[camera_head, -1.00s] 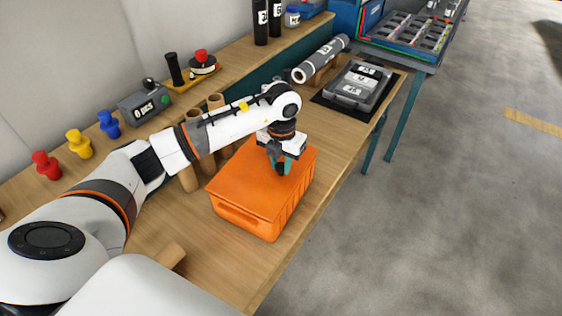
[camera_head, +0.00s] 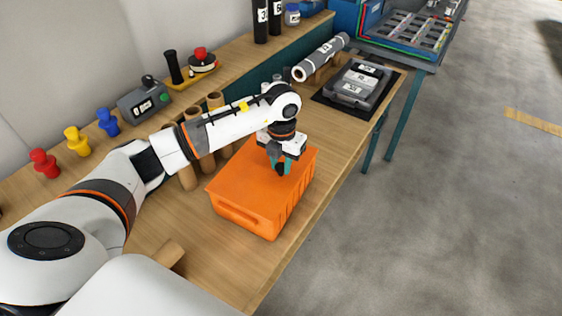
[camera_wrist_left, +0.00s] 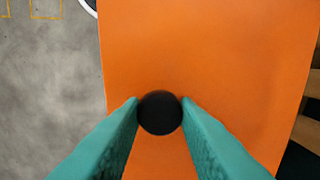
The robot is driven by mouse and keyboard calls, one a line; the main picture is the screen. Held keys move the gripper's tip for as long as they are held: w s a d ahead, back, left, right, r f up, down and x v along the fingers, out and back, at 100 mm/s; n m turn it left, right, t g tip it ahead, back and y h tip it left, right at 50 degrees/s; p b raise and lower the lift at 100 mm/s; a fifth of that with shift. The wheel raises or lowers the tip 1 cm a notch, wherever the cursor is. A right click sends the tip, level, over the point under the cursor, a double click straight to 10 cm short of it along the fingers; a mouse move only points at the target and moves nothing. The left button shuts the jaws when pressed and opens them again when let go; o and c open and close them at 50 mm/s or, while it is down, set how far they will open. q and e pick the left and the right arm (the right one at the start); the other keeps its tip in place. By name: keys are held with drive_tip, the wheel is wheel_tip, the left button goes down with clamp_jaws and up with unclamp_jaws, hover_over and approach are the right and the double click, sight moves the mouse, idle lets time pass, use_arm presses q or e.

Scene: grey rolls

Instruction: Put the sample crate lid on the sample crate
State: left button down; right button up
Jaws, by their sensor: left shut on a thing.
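The orange sample crate (camera_head: 252,219) stands on the wooden bench top. The flat orange sample crate lid (camera_head: 238,186) lies over the crate's top and looks level with its rim. My left gripper (camera_head: 281,167) is above the lid, fingers pointing down. In the left wrist view my left gripper (camera_wrist_left: 160,112) has its teal fingers on both sides of the lid's round black knob (camera_wrist_left: 159,113), shut on it. The lid (camera_wrist_left: 205,55) fills most of that view. Whether a thin gap is left between lid and crate I cannot tell. My right gripper is not in view.
Upright brown tubes (camera_head: 216,101) stand close behind the crate. A grey tray (camera_head: 357,85) on a black mat and a grey roll (camera_head: 320,58) lie farther along the bench. Red, yellow and blue knobs (camera_head: 77,141) line the back shelf. The bench's front edge is close to the crate.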

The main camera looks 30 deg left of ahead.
use_arm(q)
drive_tip(key=c, duration=1)
unclamp_jaws()
drive_tip(key=shift+c, duration=0.2)
drive_tip(key=shift+r, duration=0.1)
wheel_tip(320, 180, up, 12)
drive_tip(key=b, duration=0.3)
drive_tip(key=shift+d, duration=0.1)
